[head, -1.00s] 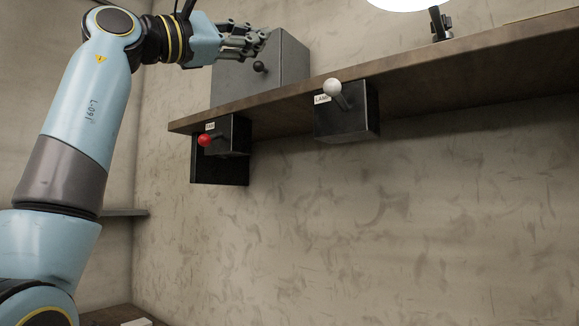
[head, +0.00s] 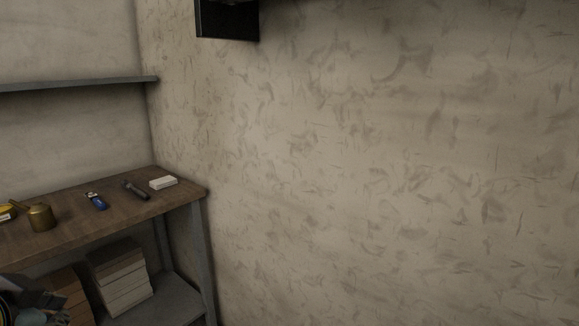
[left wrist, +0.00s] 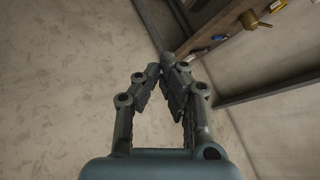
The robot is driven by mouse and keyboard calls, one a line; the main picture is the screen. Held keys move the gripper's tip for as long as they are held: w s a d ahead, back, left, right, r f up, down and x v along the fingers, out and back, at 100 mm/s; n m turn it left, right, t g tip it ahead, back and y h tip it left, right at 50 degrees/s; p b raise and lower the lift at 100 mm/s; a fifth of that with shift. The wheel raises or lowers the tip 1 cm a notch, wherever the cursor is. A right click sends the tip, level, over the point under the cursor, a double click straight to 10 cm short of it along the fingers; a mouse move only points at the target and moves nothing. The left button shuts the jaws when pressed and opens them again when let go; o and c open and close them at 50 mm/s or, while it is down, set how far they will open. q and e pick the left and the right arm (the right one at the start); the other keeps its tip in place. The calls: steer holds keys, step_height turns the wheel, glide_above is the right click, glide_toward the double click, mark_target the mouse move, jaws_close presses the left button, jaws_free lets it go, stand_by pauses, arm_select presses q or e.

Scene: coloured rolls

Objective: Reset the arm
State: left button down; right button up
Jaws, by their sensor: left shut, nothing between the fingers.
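My left gripper (head: 42,298) shows only in part at the bottom left corner of the head view, low in front of the workbench. In the left wrist view its two dark fingers (left wrist: 163,62) lean together at the tips, shut with nothing between them. It touches nothing that I can see. My right gripper is in neither view.
A wooden workbench (head: 75,221) holds a brass can (head: 40,217), a blue item (head: 96,201), a dark tool (head: 135,190) and a white block (head: 163,183). Stacked boxes (head: 119,277) sit beneath. A grey shelf (head: 75,85) runs above.

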arm_select(q)
steer(key=s+d+f+n+g+h, duration=0.1)
steer(key=s+d+f+g+h, duration=0.15)
steer(key=s+f, duration=0.35)
steer(key=s+d+f+n+g+h, duration=0.1)
steer(key=s+d+f+g, duration=0.15)
steer(key=s, duration=0.55)
steer(key=s+a+f+g+b, duration=0.1)
steer(key=s+a+f+b, duration=0.15)
steer(key=f, duration=1.45)
steer(key=s+a+f+g+b, duration=0.1)
steer(key=f+b, duration=0.2)
steer(key=f, duration=1.3)
steer(key=s+f+g+b, duration=0.1)
steer(key=s+f+b, duration=0.2)
steer(key=s+f, duration=1.3)
steer(key=shift+s+a+f, duration=0.15)
steer(key=shift+s+f, duration=0.1)
steer(key=shift+f, duration=0.15)
steer(key=shift+y, duration=0.25)
